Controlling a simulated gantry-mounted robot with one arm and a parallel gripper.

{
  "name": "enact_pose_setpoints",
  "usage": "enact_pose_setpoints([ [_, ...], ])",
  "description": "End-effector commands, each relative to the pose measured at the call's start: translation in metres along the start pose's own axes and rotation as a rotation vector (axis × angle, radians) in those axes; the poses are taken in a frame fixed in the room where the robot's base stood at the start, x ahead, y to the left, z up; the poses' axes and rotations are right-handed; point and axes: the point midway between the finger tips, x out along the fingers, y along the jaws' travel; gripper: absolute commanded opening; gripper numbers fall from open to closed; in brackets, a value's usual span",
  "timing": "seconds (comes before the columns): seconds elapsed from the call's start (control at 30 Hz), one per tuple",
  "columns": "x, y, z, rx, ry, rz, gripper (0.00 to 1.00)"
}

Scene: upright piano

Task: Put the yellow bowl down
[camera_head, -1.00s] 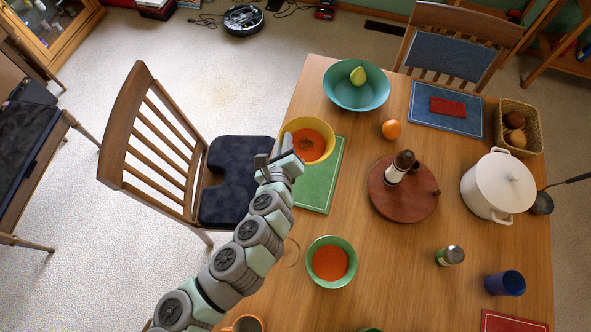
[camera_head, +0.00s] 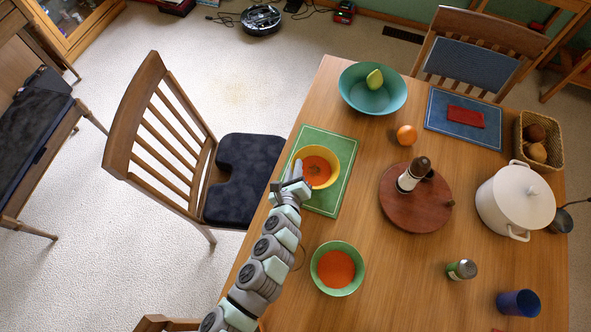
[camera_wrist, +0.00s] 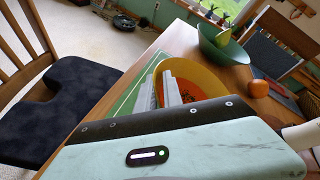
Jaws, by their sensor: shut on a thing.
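The yellow bowl (camera_head: 333,153) holds orange-red soup (camera_head: 315,171) and looks level. My gripper (camera_head: 296,179) is shut on the bowl's near-left rim. In the wrist view the fingers (camera_wrist: 163,90) are at the near-left side of the yellow bowl (camera_wrist: 208,84), and the green placemat (camera_wrist: 128,100) shows to its left. My gripper body hides the bowl's near side.
A teal bowl (camera_head: 360,101) with a pear and an orange (camera_head: 407,135) are beyond. A wooden turntable (camera_head: 410,215) with a mill is at right. A green bowl (camera_head: 322,267) of soup is nearer. A chair (camera_head: 150,135) stands left of the table.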

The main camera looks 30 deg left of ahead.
Motion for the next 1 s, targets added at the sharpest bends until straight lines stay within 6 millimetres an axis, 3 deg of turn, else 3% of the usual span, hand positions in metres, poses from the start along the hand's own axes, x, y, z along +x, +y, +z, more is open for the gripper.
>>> enact_pose_setpoints([
  [0.13, 0.006, 0.009, -0.013, -0.002, 0.002, 0.002, 0.00],
  [0.47, 0.007, 0.010, -0.016, 0.001, 0.001, -0.001, 0.00],
  [0.5, 0.007, 0.010, -0.015, 0.001, 0.001, 0.000, 0.14],
  [0.73, 0.007, 0.009, -0.014, 0.000, 0.001, 0.000, 0.33],
  [1.0, 0.006, 0.009, -0.013, 0.000, 0.001, 0.000, 0.33],
])
